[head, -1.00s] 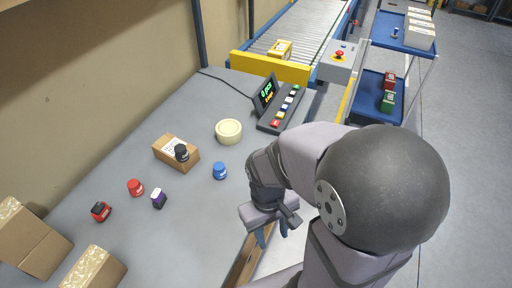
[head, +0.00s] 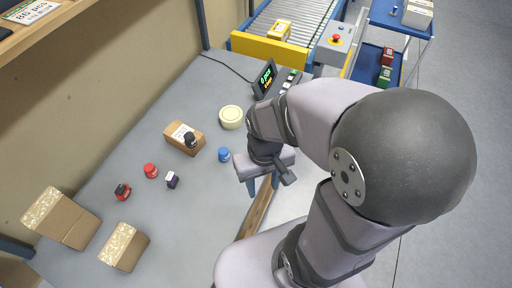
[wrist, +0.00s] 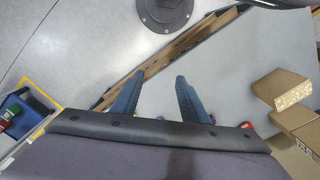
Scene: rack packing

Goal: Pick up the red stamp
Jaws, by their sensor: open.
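A red-and-black stamp (head: 122,191) stands on the grey table at the left in the head view, just behind two cardboard boxes. My gripper (head: 262,186) is open and empty, fingers pointing down, near the table's right edge, far to the right of the stamp. In the wrist view, the two blue fingers (wrist: 158,78) are spread with nothing between them. A small red thing (wrist: 246,124) shows beside the boxes there, partly hidden by my gripper's body; I cannot tell if it is the stamp.
A red jar (head: 151,171), a purple-and-white stamp (head: 172,180) and a blue jar (head: 224,155) stand between stamp and gripper. A tape roll (head: 231,117) lies behind.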

